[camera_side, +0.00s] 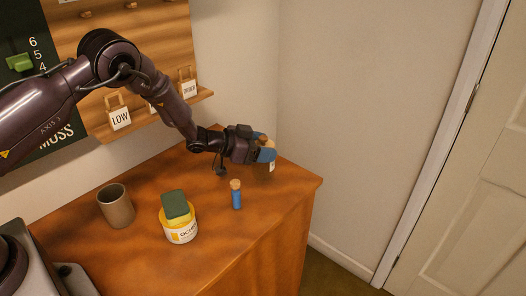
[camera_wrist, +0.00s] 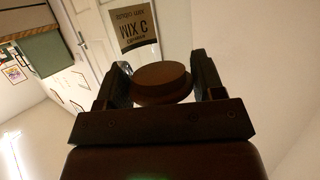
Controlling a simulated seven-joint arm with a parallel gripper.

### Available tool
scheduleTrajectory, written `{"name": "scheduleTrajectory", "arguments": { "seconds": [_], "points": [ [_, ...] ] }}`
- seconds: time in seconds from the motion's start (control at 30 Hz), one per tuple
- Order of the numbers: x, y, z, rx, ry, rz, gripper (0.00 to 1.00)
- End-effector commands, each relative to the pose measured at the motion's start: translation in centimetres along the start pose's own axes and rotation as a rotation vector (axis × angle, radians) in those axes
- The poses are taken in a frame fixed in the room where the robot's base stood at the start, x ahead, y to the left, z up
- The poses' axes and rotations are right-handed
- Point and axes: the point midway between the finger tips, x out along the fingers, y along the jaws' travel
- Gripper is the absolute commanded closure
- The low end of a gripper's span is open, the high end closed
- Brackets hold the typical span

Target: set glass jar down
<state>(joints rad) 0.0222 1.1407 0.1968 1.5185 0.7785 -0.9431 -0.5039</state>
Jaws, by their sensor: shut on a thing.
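My gripper (camera_side: 264,153) is over the back right part of the wooden table, near the wall, with blue fingertips. It is shut on the glass jar (camera_side: 271,167), whose pale label shows just below the fingers. In the wrist view my gripper (camera_wrist: 161,78) has a finger on each side of the jar's brown round stopper.
A small blue corked vial (camera_side: 236,198) stands nearest the gripper. The table's (camera_side: 277,205) right part is clear. Tags hang from a wall rack (camera_side: 160,118).

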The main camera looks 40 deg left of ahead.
Motion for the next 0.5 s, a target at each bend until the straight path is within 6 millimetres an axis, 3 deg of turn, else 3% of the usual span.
{"name": "scheduleTrajectory", "arguments": {
  "seconds": [0.1, 0.5],
  "points": [
    [0.45, 0.02, 1.12, 0.002, 0.002, 0.001, 0.83],
    [0.59, -0.01, 1.59, 0.001, 0.003, 0.0, 0.83]
  ]
}}
